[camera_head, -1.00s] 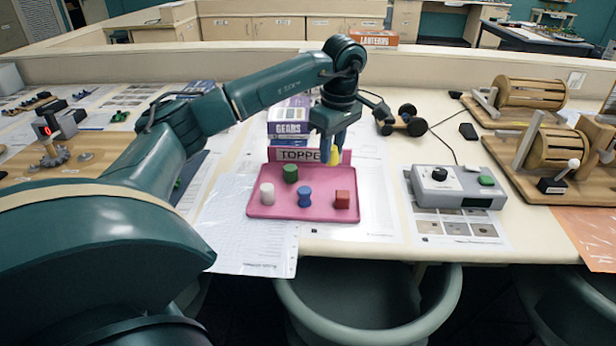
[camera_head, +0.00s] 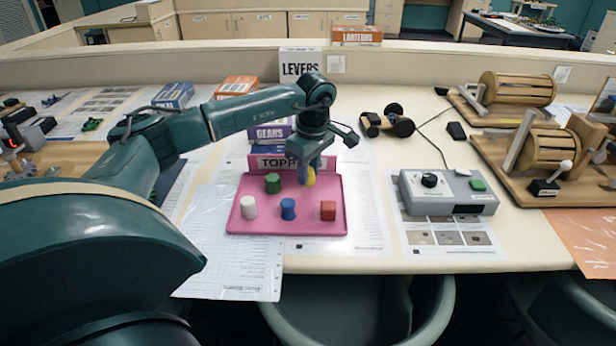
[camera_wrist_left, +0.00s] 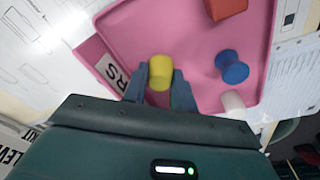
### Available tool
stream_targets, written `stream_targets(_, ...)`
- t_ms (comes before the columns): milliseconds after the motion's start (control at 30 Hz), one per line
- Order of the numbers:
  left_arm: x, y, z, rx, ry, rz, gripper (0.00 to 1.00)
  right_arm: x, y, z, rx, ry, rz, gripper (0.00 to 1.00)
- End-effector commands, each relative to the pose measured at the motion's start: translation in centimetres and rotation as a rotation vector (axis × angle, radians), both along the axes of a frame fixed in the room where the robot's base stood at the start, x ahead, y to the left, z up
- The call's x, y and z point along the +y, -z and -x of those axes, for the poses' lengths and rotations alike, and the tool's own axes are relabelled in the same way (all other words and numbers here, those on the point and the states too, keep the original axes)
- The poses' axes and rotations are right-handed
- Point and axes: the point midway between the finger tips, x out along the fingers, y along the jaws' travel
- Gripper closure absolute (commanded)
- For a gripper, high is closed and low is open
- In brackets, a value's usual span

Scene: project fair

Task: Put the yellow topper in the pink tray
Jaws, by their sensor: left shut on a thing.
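The pink tray (camera_head: 240,222) lies on the white table, with a raised back wall lettered "TOPP…", partly covered by my gripper. My left gripper (camera_head: 308,180) is over the back right part of the tray, pointing down. It is shut on the yellow topper (camera_head: 311,176); the topper also shows between the fingers in the left wrist view (camera_wrist_left: 160,68). I cannot tell whether the topper touches the tray floor. A green topper (camera_head: 272,183), a white topper (camera_head: 249,207), a blue topper (camera_head: 288,208) and a red topper (camera_head: 328,210) stand in the tray. My right gripper is not in view.
A grey control box (camera_head: 448,192) stands right of the tray. Wooden drum devices (camera_head: 545,148) are further right. Book boxes (camera_head: 270,131) and a "LEVERS" sign (camera_head: 300,66) stand behind. A black wheeled thing (camera_head: 388,121) lies behind the tray's right side.

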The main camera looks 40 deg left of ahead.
Motion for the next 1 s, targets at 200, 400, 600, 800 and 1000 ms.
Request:
stream_targets(200, 0.0, 2.5, 0.0, 0.002, 0.000, 0.001, 0.94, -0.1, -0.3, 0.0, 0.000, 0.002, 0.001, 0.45)
stream_targets(400, 0.0, 2.5, 0.0, 0.002, 0.000, 0.000, 0.69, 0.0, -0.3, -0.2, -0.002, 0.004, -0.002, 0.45)
stream_targets(600, 0.0, 2.5, 0.0, 0.002, 0.000, 0.000, 0.53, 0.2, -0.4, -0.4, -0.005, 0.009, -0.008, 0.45)
stream_targets(800, 0.0, 2.5, 0.0, 0.001, 0.000, 0.000, 0.50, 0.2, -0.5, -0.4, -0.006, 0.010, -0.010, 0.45)
stream_targets(1000, -0.1, 1.4, 0.0, -0.002, -0.001, 0.001, 0.50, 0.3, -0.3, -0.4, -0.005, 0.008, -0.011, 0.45)
